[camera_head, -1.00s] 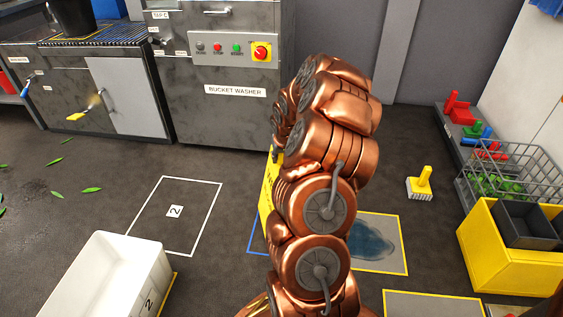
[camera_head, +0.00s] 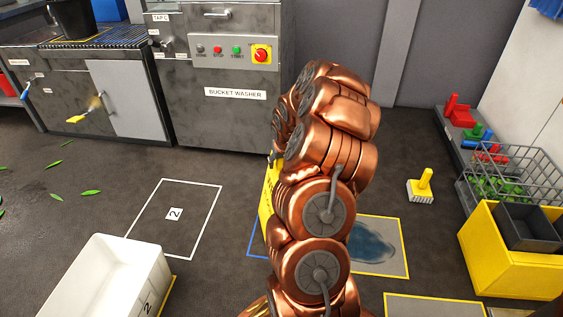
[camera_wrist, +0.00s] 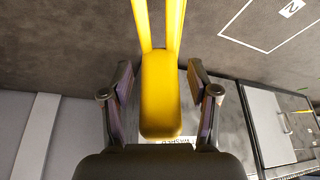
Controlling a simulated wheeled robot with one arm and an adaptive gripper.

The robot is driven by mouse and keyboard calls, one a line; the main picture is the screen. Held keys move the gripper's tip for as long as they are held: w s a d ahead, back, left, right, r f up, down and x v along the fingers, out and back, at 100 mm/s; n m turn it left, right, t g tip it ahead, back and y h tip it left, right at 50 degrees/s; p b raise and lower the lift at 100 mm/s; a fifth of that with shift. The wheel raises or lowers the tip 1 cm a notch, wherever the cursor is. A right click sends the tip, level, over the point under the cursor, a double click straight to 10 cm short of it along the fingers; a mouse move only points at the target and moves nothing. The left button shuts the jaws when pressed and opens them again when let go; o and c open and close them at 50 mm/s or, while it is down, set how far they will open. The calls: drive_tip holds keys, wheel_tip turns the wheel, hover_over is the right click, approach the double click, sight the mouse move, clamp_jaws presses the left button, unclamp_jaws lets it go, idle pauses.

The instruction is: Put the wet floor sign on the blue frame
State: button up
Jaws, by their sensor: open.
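The yellow wet floor sign (camera_head: 267,208) stands upright, mostly hidden behind my copper arm in the head view. The blue frame (camera_head: 254,237) shows as a short stretch of blue floor line just left of the sign's lower part; the rest is hidden. I cannot tell whether the sign stands inside it. In the wrist view, the sign's rounded yellow top (camera_wrist: 161,95) lies between the two fingers of my gripper (camera_wrist: 158,82), with visible gaps on both sides. My gripper is open around it, not closed on it.
A white tub (camera_head: 105,280) stands at front left, near a white floor frame (camera_head: 206,226) marked 2. A yellow-edged mat (camera_head: 398,262) with a wet patch is right of my arm. A yellow brush (camera_head: 421,190) and yellow crate (camera_head: 500,270) stand further right.

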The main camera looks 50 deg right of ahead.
drive_tip(key=p+v, duration=0.4)
drive_tip(key=v, duration=0.8)
drive_tip(key=s+a+r+n+g+y, duration=0.1)
drive_tip(key=s+a+r+n, duration=0.15)
drive_tip(key=a, duration=0.85)
drive_tip(key=s+a+r+n+g+y, duration=0.1)
drive_tip(key=s+a+r+g, duration=0.15)
drive_tip(key=a, duration=0.75)
drive_tip(key=s+a+r+n+g, duration=0.1)
drive_tip(key=s+a, duration=0.7)
drive_tip(key=s, duration=0.3)
drive_tip(key=s+a+r+n+g, duration=0.2)
drive_tip(key=s+a, duration=0.6)
drive_tip(key=s, duration=0.4)
drive_tip(key=shift+a+r+y, duration=0.25)
drive_tip(key=shift+y, duration=0.05)
drive_tip(key=shift+g, duration=0.25)
